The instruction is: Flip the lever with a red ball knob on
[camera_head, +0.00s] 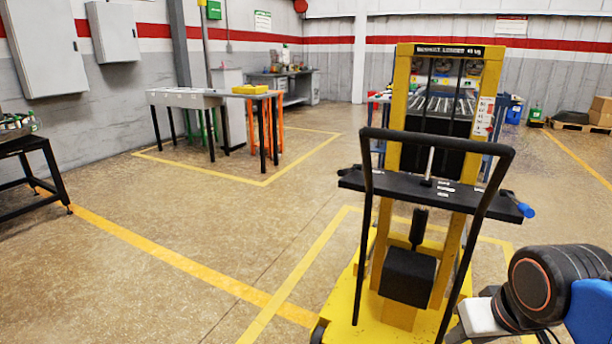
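I cannot make out a lever with a red ball knob. A small red round object (300,5) sits high on the back wall at the top edge; it is too small and cut off to tell what it is. Part of my own arm shows at the lower right. My gripper's fingers are not visible in this view.
A yellow lift cart (408,60) with a black handle frame stands close in front, right of centre. A table (185,98) with a yellow tray (250,89) stands back left. A black stand (50,172) is at the left edge. Open floor lies left of the cart.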

